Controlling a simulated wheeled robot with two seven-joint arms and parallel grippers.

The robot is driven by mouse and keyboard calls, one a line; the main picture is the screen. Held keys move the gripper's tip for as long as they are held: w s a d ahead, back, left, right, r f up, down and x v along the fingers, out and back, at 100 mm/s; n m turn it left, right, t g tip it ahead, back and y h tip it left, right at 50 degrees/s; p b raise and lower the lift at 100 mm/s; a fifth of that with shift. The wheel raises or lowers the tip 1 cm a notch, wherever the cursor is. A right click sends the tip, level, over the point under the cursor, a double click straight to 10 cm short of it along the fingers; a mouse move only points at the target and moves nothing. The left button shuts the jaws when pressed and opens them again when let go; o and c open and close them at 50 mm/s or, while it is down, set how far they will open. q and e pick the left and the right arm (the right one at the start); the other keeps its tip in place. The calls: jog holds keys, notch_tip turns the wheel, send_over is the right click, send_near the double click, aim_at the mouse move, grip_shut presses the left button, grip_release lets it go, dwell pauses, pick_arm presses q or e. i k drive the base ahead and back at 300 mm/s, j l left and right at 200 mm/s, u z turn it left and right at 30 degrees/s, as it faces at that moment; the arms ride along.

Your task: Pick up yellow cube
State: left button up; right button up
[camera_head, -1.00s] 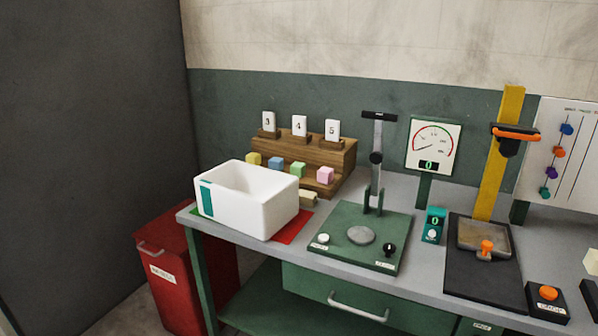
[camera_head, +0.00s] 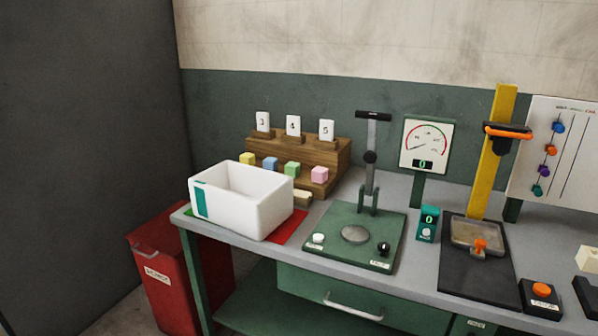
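The small yellow cube (camera_head: 247,158) sits at the left end of a row of coloured cubes on the lower step of a wooden rack (camera_head: 330,156). To its right on the same step are a blue cube (camera_head: 270,163), a green cube (camera_head: 292,169) and a pink cube (camera_head: 319,174). A white open box (camera_head: 245,212) stands in front of the rack, and its back rim is close below the yellow cube in the picture. Neither of my grippers is in view.
Number cards stand on the rack's upper step. A green press (camera_head: 355,236) with an upright lever is right of the box. A gauge (camera_head: 427,145), a small green display (camera_head: 428,224) and a yellow post (camera_head: 491,150) stand farther right. A red bin (camera_head: 175,285) is below left.

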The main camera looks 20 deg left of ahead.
aim_at(248, 158)
jog(key=j, duration=0.5)
jog(key=k+j+z, duration=0.1)
jog(key=j, duration=0.35)
jog(key=j+z, duration=0.1)
jog(key=j, duration=0.4)
jog(key=k+j, duration=0.15)
jog(key=j, duration=0.3)
jog(key=j+z, duration=0.1)
jog(key=j, duration=0.4)
jog(key=k+j, duration=0.15)
jog(key=j, duration=0.3)
jog(key=k+j+z, duration=0.1)
jog(key=j, duration=0.35)
jog(key=k+j+z, duration=0.1)
jog(key=j, duration=0.35)
